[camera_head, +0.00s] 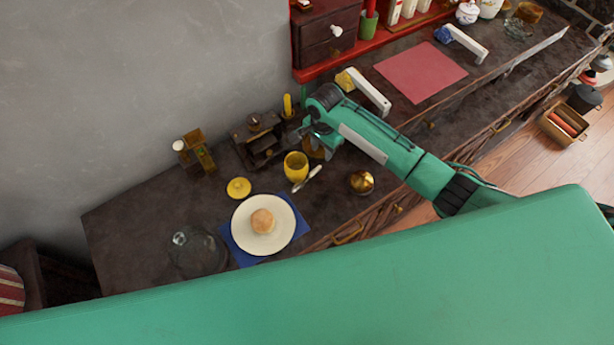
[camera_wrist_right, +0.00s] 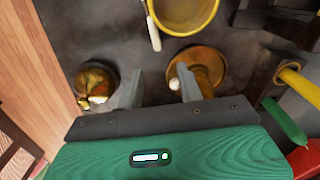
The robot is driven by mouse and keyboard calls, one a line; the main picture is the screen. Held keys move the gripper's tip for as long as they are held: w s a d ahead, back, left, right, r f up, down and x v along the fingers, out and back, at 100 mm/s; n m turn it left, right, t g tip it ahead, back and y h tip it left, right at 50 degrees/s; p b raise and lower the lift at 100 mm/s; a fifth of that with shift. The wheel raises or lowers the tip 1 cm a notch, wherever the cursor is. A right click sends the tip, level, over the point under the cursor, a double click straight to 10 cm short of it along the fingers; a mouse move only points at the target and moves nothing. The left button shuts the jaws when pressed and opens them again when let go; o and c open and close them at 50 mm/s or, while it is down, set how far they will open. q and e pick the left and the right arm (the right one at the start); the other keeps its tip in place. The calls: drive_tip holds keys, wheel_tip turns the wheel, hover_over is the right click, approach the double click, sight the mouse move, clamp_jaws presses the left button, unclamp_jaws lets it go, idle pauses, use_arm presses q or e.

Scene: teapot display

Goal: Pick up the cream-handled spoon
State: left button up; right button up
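The cream-handled spoon (camera_head: 308,178) lies on the dark counter just beside the yellow cup (camera_head: 296,166). In the right wrist view, the pale handle of the spoon (camera_wrist_right: 154,33) points down toward the gap between my fingers, close to the cup's wall (camera_wrist_right: 183,14); its far end is cut off by the frame. My right gripper (camera_head: 320,146) is above the counter, behind and right of the cup. In the right wrist view, its fingers (camera_wrist_right: 158,76) are apart with nothing held between them. The left gripper is not in view.
A round golden-brown dish (camera_wrist_right: 209,66) sits near one finger; a brass pot (camera_head: 361,182) is at the right. A cream plate (camera_head: 264,244) with a bun, a yellow lid (camera_head: 238,188) and a glass dome (camera_head: 197,252) stand left. A wooden rack (camera_head: 258,140) stands behind.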

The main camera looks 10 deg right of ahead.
sight(321, 163)
drive_tip(key=shift+s+f+p, duration=0.2)
drive_tip(key=shift+f+p, duration=0.35)
drive_tip(key=shift+f, duration=3)
clamp_jaws()
